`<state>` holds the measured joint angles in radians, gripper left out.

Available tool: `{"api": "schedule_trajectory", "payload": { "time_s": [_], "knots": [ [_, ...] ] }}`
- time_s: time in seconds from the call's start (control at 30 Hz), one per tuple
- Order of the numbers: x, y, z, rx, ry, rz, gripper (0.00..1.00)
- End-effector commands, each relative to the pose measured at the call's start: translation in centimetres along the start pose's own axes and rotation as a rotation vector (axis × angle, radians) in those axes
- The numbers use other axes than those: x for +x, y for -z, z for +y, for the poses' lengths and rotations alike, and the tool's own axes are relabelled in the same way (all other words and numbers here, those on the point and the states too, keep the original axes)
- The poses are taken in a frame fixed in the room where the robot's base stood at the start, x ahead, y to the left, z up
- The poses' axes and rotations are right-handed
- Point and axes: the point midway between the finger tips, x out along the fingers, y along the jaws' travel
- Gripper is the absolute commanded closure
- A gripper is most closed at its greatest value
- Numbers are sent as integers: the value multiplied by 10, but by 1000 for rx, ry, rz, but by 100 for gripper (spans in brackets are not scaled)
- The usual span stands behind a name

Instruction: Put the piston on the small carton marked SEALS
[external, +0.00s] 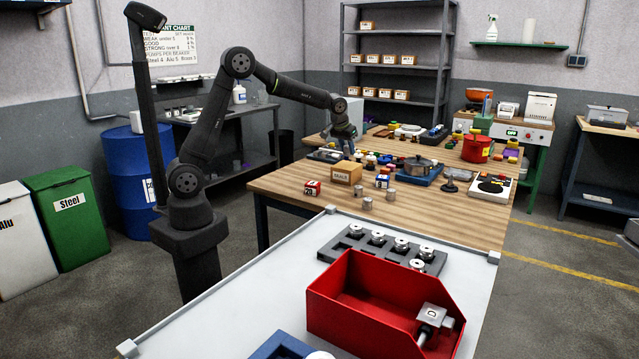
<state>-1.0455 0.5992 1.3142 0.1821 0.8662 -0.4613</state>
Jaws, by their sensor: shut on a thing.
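My gripper (346,146) is over the left part of the wooden table, behind a small brown carton. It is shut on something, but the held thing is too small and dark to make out. I cannot tell whether it is the piston. The brown carton (344,174) stands upright near the table's front left part, with a pale label on its front that I cannot read for certain. My gripper is above and behind it, apart from it. Small silver cylinders (365,203) stand in front and to the right of the carton.
A pot on a blue base (420,168), a red pot (476,149) and many small items crowd the table behind. In front, a white bench holds a red bin (370,318) and a grey tray (330,249) with round metal parts.

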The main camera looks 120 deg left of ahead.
Motion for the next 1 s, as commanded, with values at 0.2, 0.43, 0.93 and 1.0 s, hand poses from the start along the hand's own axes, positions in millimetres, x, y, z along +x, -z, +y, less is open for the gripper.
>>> {"api": "schedule_trajectory", "payload": {
  "time_s": [0.2,0.43,0.93,1.0],
  "knots": [
    [14,-1,-4,0,0,0,93],
    [41,-12,-4,0,0,0,93],
    [44,-14,-3,0,0,0,46],
    [44,-14,-3,0,0,0,46]
  ]
}}
